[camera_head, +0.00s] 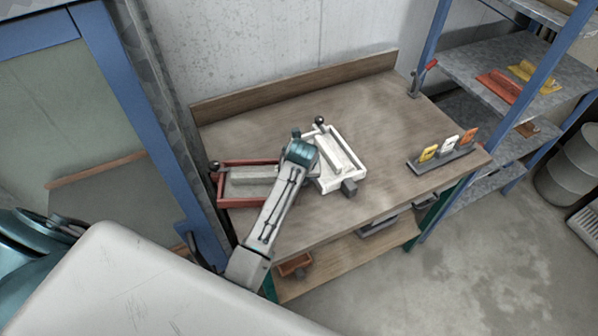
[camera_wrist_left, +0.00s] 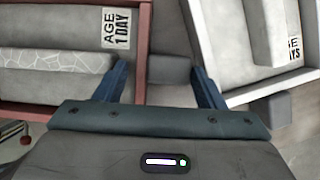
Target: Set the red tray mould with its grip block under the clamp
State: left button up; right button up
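The red tray mould (camera_head: 219,190) lies on the left of the bench, holding a pale grey slab. In the left wrist view its red wall (camera_wrist_left: 144,28) and an "AGE 1 DAY" label show. A grey grip block (camera_wrist_left: 168,70) sits outside that wall. My left gripper (camera_wrist_left: 163,84) is open, its blue fingers on either side of the block with gaps visible. In the head view my left gripper (camera_head: 303,160) hides the block. A red-handled fixture (camera_head: 420,78), possibly the clamp, stands at the bench's back right corner. My right gripper is not in view.
A white tray mould (camera_head: 356,180) with its own grey block (camera_head: 349,188) lies close to the right of my gripper. A rack with yellow, white and orange tags (camera_head: 447,163) stands at the right front. The bench (camera_head: 385,110) is clear at the back right. Shelves (camera_head: 480,70) stand beyond.

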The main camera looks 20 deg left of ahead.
pick_arm(q)
jog(key=shift+s+r, duration=0.1)
jog(key=shift+d+r, duration=0.1)
jog(key=shift+r, duration=0.15)
jog(key=b+v, duration=0.1)
jog(key=v, duration=0.2)
jog(key=b+v, duration=0.1)
jog(key=v, duration=0.7)
jog(key=shift+b, duration=0.3)
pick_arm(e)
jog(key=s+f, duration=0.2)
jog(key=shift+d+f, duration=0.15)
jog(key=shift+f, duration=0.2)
pick_arm(q)
jog(key=shift+r, duration=0.1)
